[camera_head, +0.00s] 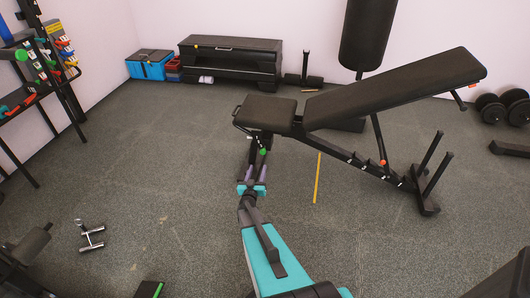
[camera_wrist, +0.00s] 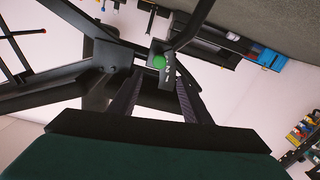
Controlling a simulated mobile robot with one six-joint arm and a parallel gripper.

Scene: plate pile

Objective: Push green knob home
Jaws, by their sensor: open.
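The green knob (camera_head: 263,151) is a small round knob on the black frame of the weight bench (camera_head: 400,86), below the front end of its seat. In the wrist view the green knob (camera_wrist: 159,62) shows on a dark bracket, just beyond and between my fingertips. My gripper (camera_head: 257,162) is open and empty, with its fingers pointing at the knob. In the wrist view my gripper (camera_wrist: 158,80) has one finger on each side of the knob's line. I cannot tell whether either finger touches it. The knob's shaft is hidden behind its head.
The bench seat (camera_head: 264,110) hangs close above my gripper. Bench frame bars surround the knob. A yellow strip (camera_head: 317,178) lies on the floor right of my arm. A chrome-ended dumbbell-like handle (camera_head: 91,237) lies at left. Floor left of the bench is mostly clear.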

